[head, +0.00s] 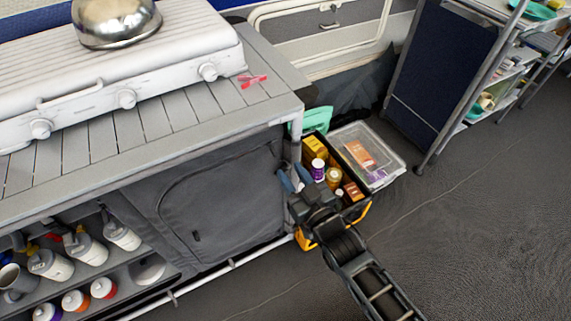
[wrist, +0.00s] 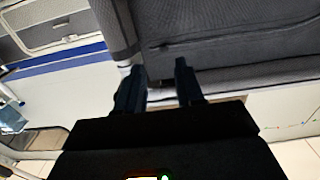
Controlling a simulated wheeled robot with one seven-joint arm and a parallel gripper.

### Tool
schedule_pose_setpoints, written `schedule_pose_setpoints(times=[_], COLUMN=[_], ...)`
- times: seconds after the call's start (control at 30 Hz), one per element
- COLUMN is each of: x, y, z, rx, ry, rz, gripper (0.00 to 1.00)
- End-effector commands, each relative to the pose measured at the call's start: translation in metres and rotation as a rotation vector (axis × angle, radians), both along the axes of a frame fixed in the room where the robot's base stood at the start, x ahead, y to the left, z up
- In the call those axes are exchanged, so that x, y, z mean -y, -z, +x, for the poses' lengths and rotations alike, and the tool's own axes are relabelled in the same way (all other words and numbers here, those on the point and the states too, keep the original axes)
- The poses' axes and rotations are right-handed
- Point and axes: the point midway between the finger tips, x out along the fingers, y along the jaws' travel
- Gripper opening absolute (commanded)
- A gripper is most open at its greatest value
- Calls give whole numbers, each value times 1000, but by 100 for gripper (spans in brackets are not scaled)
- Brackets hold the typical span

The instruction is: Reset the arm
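My gripper (head: 294,178) is in the middle of the head view, at the end of my arm, which reaches in from the lower right. It overlaps the front right corner of the grey camp kitchen unit (head: 220,190) and the near side of a bin of bottles in the picture. In the wrist view, the two dark fingers of my gripper (wrist: 158,85) stand apart with a clear gap and nothing between them. I cannot tell whether the gripper touches anything.
A yellow-and-black bin (head: 303,240) of bottles and boxes stands on the floor beside a clear lidded box (head: 385,175). A white stove (head: 120,90) and a red item (head: 252,80) are on the slatted top. The dark floor at right (head: 490,240) is open.

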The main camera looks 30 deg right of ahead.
Motion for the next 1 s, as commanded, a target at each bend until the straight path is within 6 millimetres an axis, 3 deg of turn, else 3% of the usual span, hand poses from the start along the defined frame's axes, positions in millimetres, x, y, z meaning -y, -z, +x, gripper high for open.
schedule_pose_setpoints(times=[0.7,0.77,0.87,1.0], x=[0,-1,-3,-5], y=[0,1,0,-11], z=[-12,-24,-57,-120], rx=[-4,-13,-34,-71], ry=[0,0,1,2], rz=[1,2,4,8], gripper=[37,37,37,37])
